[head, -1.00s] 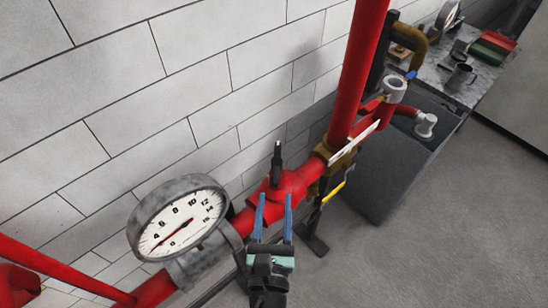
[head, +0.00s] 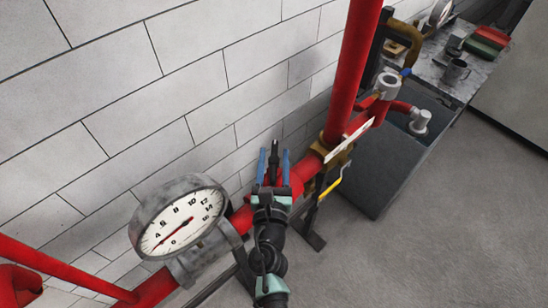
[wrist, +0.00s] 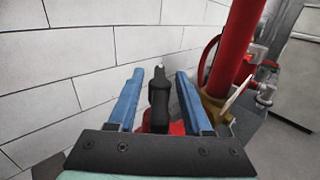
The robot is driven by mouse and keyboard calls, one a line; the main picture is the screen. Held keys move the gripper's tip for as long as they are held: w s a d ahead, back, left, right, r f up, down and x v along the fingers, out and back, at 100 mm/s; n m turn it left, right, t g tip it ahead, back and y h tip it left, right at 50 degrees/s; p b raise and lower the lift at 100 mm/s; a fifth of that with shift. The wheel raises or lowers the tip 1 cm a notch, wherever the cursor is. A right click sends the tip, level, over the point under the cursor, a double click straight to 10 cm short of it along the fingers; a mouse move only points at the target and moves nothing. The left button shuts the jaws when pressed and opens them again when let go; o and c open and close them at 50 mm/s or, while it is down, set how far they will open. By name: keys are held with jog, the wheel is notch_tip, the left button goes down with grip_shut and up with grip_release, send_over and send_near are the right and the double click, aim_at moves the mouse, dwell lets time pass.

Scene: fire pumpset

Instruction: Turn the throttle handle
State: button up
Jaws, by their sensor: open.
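The throttle handle, which I take to be the black upright lever (head: 274,158), stands on a red valve body in the pipe line, right of the gauge. In the wrist view the handle (wrist: 159,98) rises between the two blue fingers, with visible space on both sides. My gripper (head: 274,152) is open, with one finger to each side of the handle; it also shows in the wrist view (wrist: 160,76). The fingers look apart from the handle. My gripper and arm hide most of the red valve body (wrist: 176,128).
A round pressure gauge (head: 180,220) sits left of the gripper on the red pipe. A vertical red pipe (head: 354,70) and a yellow lever (head: 331,186) are to the right. The white brick wall (head: 120,90) is close behind. Grey floor (head: 440,220) is clear at right.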

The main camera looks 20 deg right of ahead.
jog(key=shift+c, duration=0.3)
grip_shut()
jog(key=shift+f+n+y+b, duration=0.15)
jog(key=shift+n+y+b, duration=0.25)
jog(key=shift+y+b, duration=0.35)
jog(key=shift+a+n+t+y+b, duration=0.1)
jog(key=shift+n+t+y+b, duration=0.35)
jog(key=shift+b, duration=0.15)
jog(key=shift+d+y+b, duration=0.2)
jog(key=shift+y+b, duration=0.1)
jog(key=shift+b, duration=0.05)
